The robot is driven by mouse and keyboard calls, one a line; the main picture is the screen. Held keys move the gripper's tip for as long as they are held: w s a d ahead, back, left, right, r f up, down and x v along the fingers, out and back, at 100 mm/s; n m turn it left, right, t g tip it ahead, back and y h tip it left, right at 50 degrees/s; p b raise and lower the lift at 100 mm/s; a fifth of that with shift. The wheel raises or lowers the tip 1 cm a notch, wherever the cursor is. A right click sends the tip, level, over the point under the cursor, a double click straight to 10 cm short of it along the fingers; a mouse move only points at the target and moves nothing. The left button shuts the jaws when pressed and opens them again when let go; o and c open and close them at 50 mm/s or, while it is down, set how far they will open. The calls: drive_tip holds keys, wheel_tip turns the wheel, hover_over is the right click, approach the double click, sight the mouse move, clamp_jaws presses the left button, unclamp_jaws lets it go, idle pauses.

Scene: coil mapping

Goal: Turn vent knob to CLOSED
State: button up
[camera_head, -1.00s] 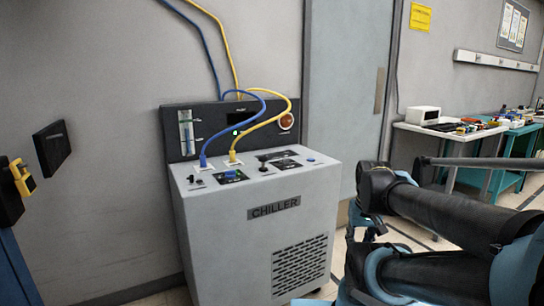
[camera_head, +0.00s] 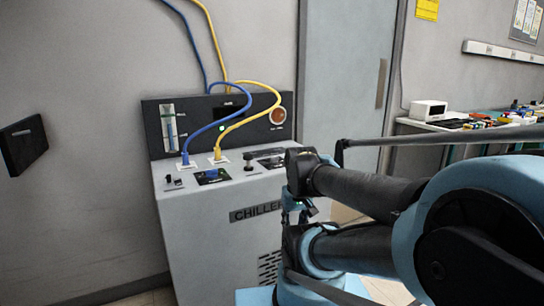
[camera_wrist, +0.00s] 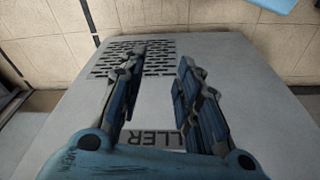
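The grey chiller (camera_head: 205,250) stands against the wall in the head view. Its top carries a blue knob (camera_head: 211,174) on a dark plate, a black knob (camera_head: 248,161) and a small black control (camera_head: 172,183) at the left. The labels are too small to read, so I cannot tell which is the vent knob. My gripper (camera_wrist: 162,68) is open and empty in the wrist view. Its fingers are spread in front of the chiller's front face, with part of the lettering and the vent grille (camera_wrist: 130,58) showing there. In the head view my arm covers the chiller's right side.
A blue hose (camera_head: 205,130) and a yellow hose (camera_head: 250,120) plug into the chiller top behind the knobs. An upright back panel (camera_head: 150,120) holds a gauge and an orange lamp (camera_head: 277,115). A cluttered table (camera_head: 410,122) stands at the right.

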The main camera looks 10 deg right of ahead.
wheel_tip(320, 180, up, 29)
drive_tip(key=m+g, duration=0.2)
drive_tip(key=m, duration=1.3)
hover_over(274, 159)
drive_tip(key=w, duration=0.1)
wheel_tip(274, 159, down, 17)
drive_tip(key=shift+s+r, duration=0.1)
drive_tip(key=shift+r, duration=0.1)
drive_tip(key=shift+c, duration=0.2)
clamp_jaws()
